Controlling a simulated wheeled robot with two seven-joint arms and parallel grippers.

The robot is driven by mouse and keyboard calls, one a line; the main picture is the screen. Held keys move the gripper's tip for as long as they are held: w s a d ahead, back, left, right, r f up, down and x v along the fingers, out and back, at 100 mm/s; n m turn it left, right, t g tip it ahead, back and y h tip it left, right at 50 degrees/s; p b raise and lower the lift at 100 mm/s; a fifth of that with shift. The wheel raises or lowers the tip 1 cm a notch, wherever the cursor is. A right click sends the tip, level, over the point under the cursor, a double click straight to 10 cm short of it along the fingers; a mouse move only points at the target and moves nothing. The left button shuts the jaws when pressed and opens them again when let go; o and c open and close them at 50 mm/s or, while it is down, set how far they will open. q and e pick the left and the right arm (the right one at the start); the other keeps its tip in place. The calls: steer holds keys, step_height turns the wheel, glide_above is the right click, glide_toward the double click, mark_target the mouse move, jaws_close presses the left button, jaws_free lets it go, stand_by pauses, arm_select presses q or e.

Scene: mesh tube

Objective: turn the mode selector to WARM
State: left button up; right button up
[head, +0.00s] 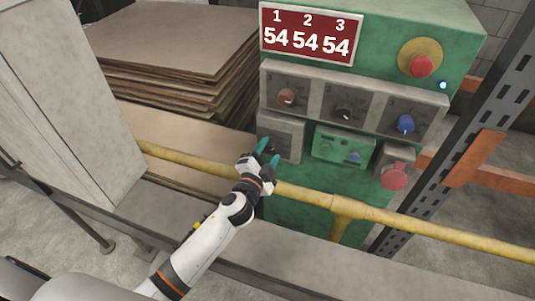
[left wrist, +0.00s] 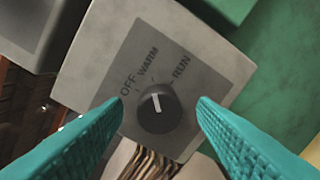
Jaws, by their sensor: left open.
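The mode selector is a dark round knob (left wrist: 158,109) on a grey plate lettered OFF, WARM and RUN in the left wrist view. Its white pointer line points up and slightly left in that picture, roughly toward WARM. My left gripper (left wrist: 161,105) is open, with one teal finger on each side of the knob and a visible gap to both. In the head view, the left gripper (head: 269,153) is at the front of the grey selector box (head: 289,134) and hides the knob. Whether the fingers touch the plate, I cannot tell. My right gripper is not in view.
A yellow rail (head: 395,220) runs across in front of the green machine, close by my left wrist. A red button (head: 421,66), three upper knobs including a blue one (head: 405,124), and a red round control (head: 394,176) surround the selector. Stacked brown sheets (head: 175,50) lie left.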

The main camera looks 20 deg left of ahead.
arm_select(q)
steer(key=s+b, duration=0.1)
steer(key=s, duration=1.1)
steer(key=shift+a+r+b, duration=0.25)
steer(key=shift+a+b, duration=0.15)
steer(key=shift+a, duration=0.05)
